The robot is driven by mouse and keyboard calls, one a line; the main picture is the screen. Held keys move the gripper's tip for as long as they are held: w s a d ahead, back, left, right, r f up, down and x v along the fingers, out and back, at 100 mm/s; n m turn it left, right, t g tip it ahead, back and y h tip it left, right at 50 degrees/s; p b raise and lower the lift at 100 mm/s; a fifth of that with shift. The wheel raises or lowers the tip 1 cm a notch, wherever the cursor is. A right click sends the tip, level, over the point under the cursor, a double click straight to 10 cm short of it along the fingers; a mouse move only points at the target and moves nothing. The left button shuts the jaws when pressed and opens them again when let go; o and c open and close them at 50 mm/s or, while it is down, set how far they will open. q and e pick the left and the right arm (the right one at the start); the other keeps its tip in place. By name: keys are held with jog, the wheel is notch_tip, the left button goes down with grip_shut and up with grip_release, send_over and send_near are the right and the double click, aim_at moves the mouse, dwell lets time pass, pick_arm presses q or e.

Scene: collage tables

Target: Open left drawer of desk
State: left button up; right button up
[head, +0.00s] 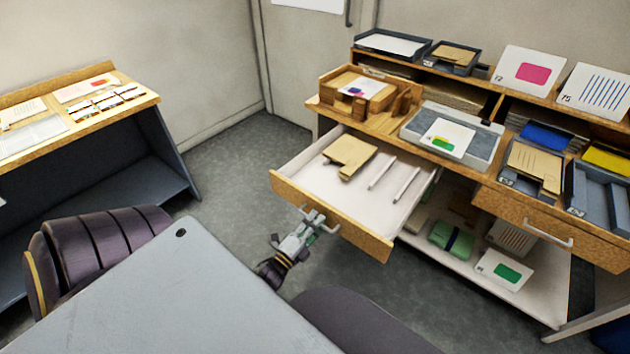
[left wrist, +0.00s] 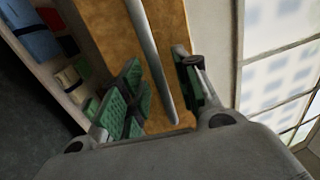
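The desk's left drawer (head: 372,240) is pulled well out in the head view. A brown folder (head: 350,154) and two thin white sticks (head: 394,180) lie in it. Its metal bar handle (head: 322,221) is on the wooden front. My left gripper (head: 305,228) is at this handle. In the left wrist view the handle (left wrist: 152,60) passes between the green finger pads of the left gripper (left wrist: 168,90). The fingers stand apart, with gaps beside the bar. My right gripper is in neither view.
The desk's right drawer (head: 530,222) is shut. Trays and cards stand on the desk, including a grey tray (head: 410,128). A low shelf (head: 450,262) under the desk holds a green bundle (head: 450,238). A second desk (head: 150,98) stands at the left. Floor (head: 235,165) between the desks is clear.

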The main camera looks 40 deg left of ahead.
pick_arm(q)
jog(key=s+f, duration=0.2)
jog(key=s, duration=1)
jog(key=shift+f, duration=0.15)
dwell(0.7)
